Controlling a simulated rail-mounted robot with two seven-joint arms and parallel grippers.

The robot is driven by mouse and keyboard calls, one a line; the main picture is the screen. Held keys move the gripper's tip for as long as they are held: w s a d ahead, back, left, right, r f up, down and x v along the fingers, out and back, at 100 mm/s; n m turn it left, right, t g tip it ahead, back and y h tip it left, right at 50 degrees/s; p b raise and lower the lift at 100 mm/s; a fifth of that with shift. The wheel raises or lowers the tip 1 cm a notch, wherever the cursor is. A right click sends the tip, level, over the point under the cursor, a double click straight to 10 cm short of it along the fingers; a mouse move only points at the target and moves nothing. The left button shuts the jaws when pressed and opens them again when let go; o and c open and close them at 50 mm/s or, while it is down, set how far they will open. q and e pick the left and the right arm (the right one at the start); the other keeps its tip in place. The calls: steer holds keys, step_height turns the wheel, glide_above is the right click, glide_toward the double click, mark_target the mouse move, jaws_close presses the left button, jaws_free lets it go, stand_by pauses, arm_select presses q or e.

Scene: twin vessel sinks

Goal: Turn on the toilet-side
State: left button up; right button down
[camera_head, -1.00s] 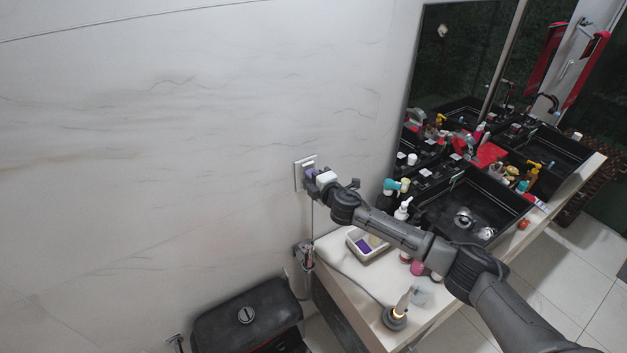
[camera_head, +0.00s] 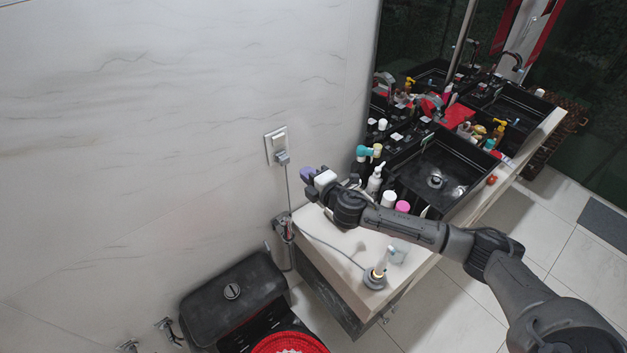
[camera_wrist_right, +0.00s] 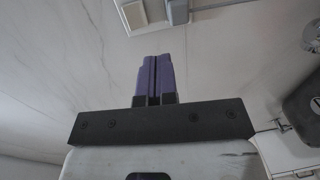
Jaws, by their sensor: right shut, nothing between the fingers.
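A white switch and outlet plate (camera_head: 276,146) is on the marble wall above the toilet side of the counter. A grey plug (camera_head: 282,158) with a hanging cord sits in its lower part. In the right wrist view the plate (camera_wrist_right: 133,14) is at the top edge, partly cut off, with the plug (camera_wrist_right: 178,10) beside it. My right gripper (camera_head: 307,174) has its purple fingers together and empty, apart from the plate, to its lower right in the head view. The closed fingers (camera_wrist_right: 155,62) also show in the wrist view. My left gripper is out of view.
The black toilet tank (camera_head: 205,310) stands below at the left. The counter (camera_head: 335,262) holds bottles, a toothbrush on a charger (camera_head: 375,277) and a black vessel sink (camera_head: 432,155). Wall space left of the plate is clear.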

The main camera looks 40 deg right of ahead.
steer(key=shift+s+f, duration=0.1)
steer(key=shift+s, duration=1)
